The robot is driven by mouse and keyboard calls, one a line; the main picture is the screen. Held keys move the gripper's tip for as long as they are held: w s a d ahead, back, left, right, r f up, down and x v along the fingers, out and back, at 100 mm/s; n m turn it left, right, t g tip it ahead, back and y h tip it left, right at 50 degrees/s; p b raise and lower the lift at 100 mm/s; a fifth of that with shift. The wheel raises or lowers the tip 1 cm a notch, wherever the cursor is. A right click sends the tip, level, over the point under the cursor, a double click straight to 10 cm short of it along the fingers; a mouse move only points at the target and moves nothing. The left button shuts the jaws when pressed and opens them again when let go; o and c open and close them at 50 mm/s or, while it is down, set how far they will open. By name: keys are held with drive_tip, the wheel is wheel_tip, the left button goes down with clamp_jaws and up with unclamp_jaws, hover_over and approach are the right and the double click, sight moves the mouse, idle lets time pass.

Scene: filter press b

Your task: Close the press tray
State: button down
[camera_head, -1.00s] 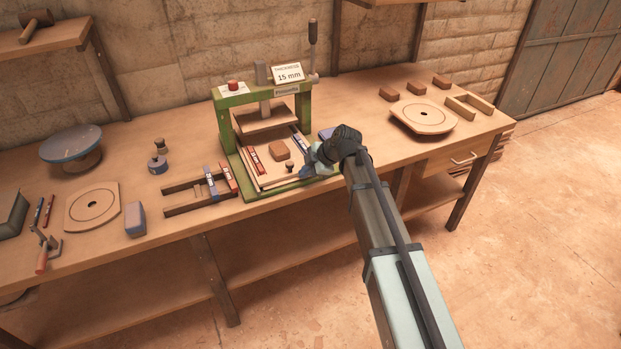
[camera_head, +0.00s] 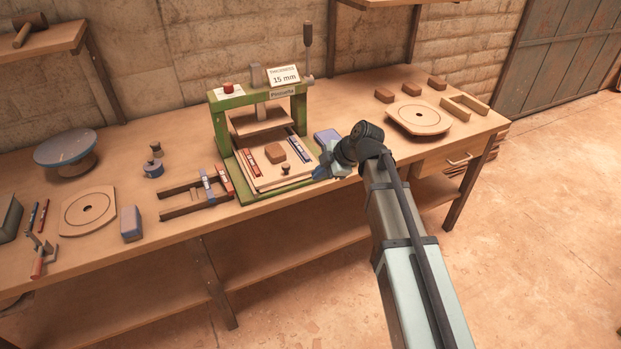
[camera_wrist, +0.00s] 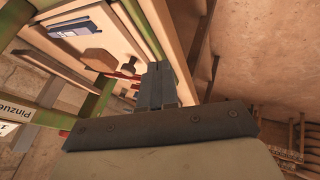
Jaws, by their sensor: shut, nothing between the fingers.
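The press tray (camera_head: 262,185) is a pale wooden board in the green press (camera_head: 218,130). It sticks out at the front of the press, with a small dark knob (camera_head: 286,169) near its front edge. A brown clay block (camera_head: 276,155) lies on it between a red strip (camera_head: 249,153) and a blue strip (camera_head: 298,149). My gripper (camera_head: 320,174) is shut and empty, at the tray's front right corner. I cannot tell if it touches the tray. In the wrist view my shut fingers (camera_wrist: 157,86) appear beside the tray's edge (camera_wrist: 165,35).
A blue-grey block (camera_head: 327,137) lies right of the press, close to my wrist. A wooden rail frame (camera_head: 180,208) with strips lies to the left. A round-holed board (camera_head: 419,117) and small brown blocks (camera_head: 411,90) lie at the right. The space before the bench is clear.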

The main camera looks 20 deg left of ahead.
drive_tip(key=s+d+f+m+t, duration=0.3)
drive_tip(key=s+d+f+m, duration=0.3)
drive_tip(key=m, duration=0.6)
drive_tip(key=w+r+m+t+y, duration=0.1)
drive_tip(key=w+r+m+t, duration=0.15)
drive_tip(key=m, duration=0.85)
drive_tip(key=w+r+m+t, duration=0.1)
drive_tip(key=r+m+t, duration=0.15)
drive_tip(key=m, duration=0.95)
drive_tip(key=shift+w+r+x, duration=0.15)
drive_tip(key=shift+r+x, duration=0.1)
drive_tip(key=shift+x, duration=1.95)
drive_tip(key=shift+w+r+x, duration=0.15)
drive_tip(key=shift+r+x, duration=0.15)
drive_tip(key=shift+x, duration=1.9)
drive_tip(key=shift+w+r+x, duration=0.15)
drive_tip(key=shift+r+x, duration=0.1)
drive_tip(key=shift+x, duration=1.95)
